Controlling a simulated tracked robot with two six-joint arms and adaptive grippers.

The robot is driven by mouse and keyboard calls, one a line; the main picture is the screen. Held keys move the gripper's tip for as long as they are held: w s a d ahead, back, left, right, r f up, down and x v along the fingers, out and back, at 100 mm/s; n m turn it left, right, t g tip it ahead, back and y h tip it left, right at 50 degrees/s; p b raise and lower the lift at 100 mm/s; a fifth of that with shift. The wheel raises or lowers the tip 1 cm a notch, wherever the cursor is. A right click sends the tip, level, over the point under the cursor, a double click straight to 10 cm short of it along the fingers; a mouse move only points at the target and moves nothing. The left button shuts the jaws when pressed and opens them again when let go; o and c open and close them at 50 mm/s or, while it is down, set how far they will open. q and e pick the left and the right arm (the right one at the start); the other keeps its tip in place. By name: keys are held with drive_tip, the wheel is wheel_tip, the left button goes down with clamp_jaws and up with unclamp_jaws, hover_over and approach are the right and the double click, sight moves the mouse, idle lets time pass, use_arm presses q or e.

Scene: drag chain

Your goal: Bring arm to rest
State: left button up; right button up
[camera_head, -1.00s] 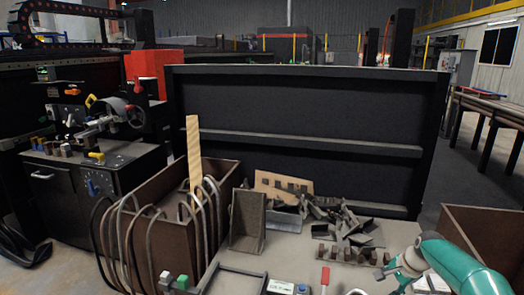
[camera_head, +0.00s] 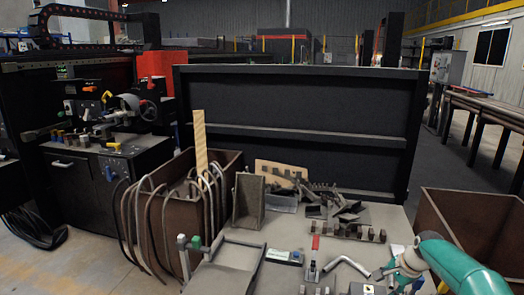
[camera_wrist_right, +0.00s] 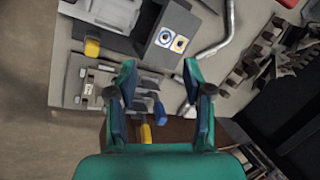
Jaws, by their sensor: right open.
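My right arm, teal, comes in from the lower right in the head view, with its gripper (camera_head: 388,276) low over the right side of the workbench (camera_head: 280,233). The right wrist view shows this gripper (camera_wrist_right: 158,78) with its two teal and dark blue fingers spread apart and nothing held between them. Below the fingers are the bench edge and small blue and yellow parts (camera_wrist_right: 150,112), partly hidden by the gripper. My left gripper is in neither view.
Brown bins stand left (camera_head: 168,215) and right (camera_head: 460,215) of the bench; cables loop over the left one. A bent metal tube (camera_head: 347,264), a red piece (camera_head: 316,242) and dark brackets (camera_head: 345,229) crowd the bench. A black panel (camera_head: 300,105) stands behind.

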drive_tip(key=s+a+f+n+g+y, duration=0.1)
drive_tip(key=s+a+f+n, duration=0.2)
drive_tip(key=s+a+f, duration=0.45)
drive_tip(key=s+a+f+n+g+y, duration=0.1)
drive_tip(key=s+a+f+n, duration=0.3)
drive_tip(key=a+f, duration=0.5)
drive_tip(key=s+a+f+n+g, duration=0.1)
drive_tip(key=s+a+f+n, duration=0.15)
drive_tip(key=s, duration=0.65)
drive_tip(key=s+a+f+n, duration=0.1)
drive_tip(key=s+a, duration=0.2)
drive_tip(key=s, duration=0.5)
drive_tip(key=s+a+f+n+g, duration=0.1)
drive_tip(key=s+a+n, duration=0.15)
drive_tip(key=s, duration=0.65)
wheel_tip(320, 180, down, 11)
drive_tip(key=b, duration=1)
wheel_tip(320, 180, up, 34)
drive_tip(key=p, duration=3.3)
drive_tip(key=shift+w+f+y, duration=0.2)
drive_tip(key=shift+f+y, duration=0.05)
drive_tip(key=shift+y, duration=0.05)
